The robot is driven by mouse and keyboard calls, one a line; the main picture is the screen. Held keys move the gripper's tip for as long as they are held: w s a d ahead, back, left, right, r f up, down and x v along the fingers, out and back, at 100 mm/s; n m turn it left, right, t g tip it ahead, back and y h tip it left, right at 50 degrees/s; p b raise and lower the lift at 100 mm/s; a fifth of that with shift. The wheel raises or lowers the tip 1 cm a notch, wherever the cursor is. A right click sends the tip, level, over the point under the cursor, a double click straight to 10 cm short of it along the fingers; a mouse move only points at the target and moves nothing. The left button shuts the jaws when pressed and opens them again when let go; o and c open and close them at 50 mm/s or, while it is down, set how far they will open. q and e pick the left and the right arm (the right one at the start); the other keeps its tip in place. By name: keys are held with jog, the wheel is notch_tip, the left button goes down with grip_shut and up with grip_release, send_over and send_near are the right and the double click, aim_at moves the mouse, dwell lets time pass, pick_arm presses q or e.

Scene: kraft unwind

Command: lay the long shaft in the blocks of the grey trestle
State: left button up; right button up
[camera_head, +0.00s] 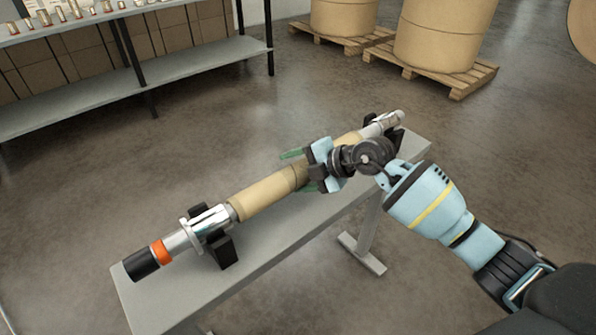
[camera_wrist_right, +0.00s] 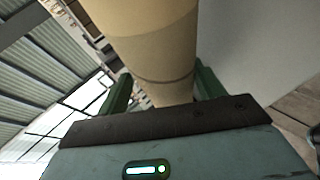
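The long shaft (camera_head: 267,191) has a tan core, bright metal parts and a black end with an orange ring. It lies lengthwise over the grey trestle (camera_head: 285,232). Its near metal part is at the near black block (camera_head: 222,250); its far end is by the far block (camera_head: 396,139), mostly hidden by my arm. I cannot tell how deep it sits. My right gripper (camera_head: 300,170) is at the middle of the core, its green fingers on either side, with a gap showing. The core (camera_wrist_right: 150,50) also shows between the fingers in the wrist view. My left gripper is out of view.
A shelf (camera_head: 140,78) with boxes and small metal parts stands at the back left. Large tan rolls (camera_head: 440,35) stand on wooden pallets (camera_head: 430,72) at the back right. The floor around the trestle is clear.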

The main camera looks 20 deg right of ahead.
jog(key=shift+o, duration=1.1)
jog(key=shift+r, duration=0.1)
jog(key=shift+s+f, duration=0.15)
jog(key=shift+f, duration=0.25)
jog(key=v, duration=0.8)
jog(key=shift+a+r+p, duration=0.1)
jog(key=shift+r+p, duration=0.2)
jog(key=shift+p, duration=0.05)
